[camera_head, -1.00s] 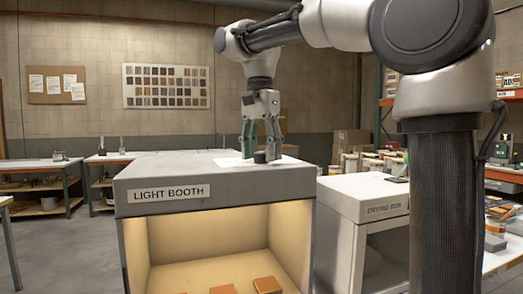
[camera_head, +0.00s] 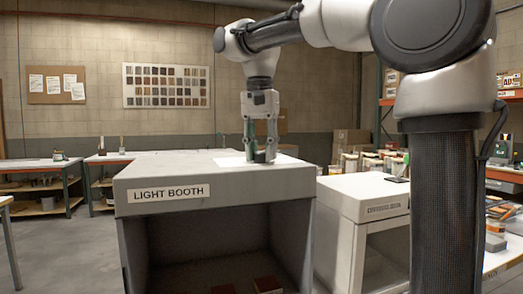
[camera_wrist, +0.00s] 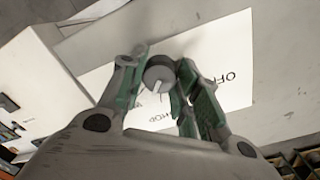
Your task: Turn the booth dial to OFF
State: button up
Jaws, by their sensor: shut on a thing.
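The light booth (camera_head: 255,189) stands in the middle of the head view, its inside dark. A white label sheet (camera_head: 232,162) lies on its top. The dial (camera_wrist: 158,70) is a round dark grey knob with a white pointer line, over the sheet in the wrist view. The word OFF (camera_wrist: 238,77) is printed to the right of the dial there; other lettering below is partly covered by my fingers. My gripper (camera_head: 262,158) points down at the booth top, its fingers shut on the dial from both sides. In the head view the fingers mostly hide the dial.
A white box cabinet (camera_head: 365,195) stands just right of the booth. Several cans and jars stand behind it. Workbenches (camera_head: 108,158) are at the back left. The rest of the booth top is clear.

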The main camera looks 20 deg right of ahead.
jog(key=n, duration=0.4)
jog(key=shift+n, duration=0.3)
jog(key=n, duration=1)
jog(key=shift+n, duration=0.4)
jog(key=n, duration=0.4)
jog(key=shift+n+t, duration=0.3)
jog(key=o, duration=1.1)
jog(key=shift+c, duration=0.2)
